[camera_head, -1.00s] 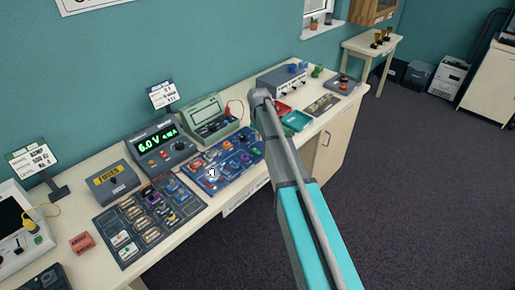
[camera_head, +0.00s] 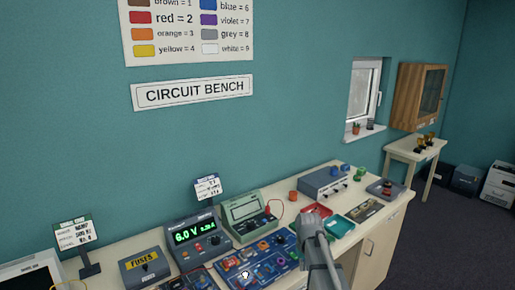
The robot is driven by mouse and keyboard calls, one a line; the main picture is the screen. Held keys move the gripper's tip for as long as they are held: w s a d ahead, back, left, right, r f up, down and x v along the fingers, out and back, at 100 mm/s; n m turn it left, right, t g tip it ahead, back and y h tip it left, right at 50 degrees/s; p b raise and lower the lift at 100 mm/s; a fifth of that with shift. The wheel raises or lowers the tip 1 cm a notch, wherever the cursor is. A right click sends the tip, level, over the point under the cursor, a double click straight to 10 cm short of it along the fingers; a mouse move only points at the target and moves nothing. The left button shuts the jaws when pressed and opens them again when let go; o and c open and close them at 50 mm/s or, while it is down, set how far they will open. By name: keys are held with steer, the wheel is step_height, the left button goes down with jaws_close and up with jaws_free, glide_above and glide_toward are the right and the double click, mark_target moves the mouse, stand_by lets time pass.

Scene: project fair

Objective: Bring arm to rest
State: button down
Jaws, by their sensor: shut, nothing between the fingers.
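My arm (camera_head: 320,255) rises from the bottom edge, right of centre, in the head view. Only its grey upper part shows, with a rounded grey joint at the top, in front of the workbench (camera_head: 385,222). I cannot make out my gripper or its fingers in this view. The arm hides part of the bench top and the bench front behind it.
The bench carries a fuse box (camera_head: 144,266), a power supply (camera_head: 196,236) reading 6.0 V, a green meter (camera_head: 250,214), a blue circuit board (camera_head: 262,262), a red tray (camera_head: 315,209) and a green tray (camera_head: 341,227). Open floor (camera_head: 440,225) lies at the right.

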steer(key=s, duration=1.6)
steer(key=shift+m, duration=0.3)
steer(key=shift+d, duration=0.1)
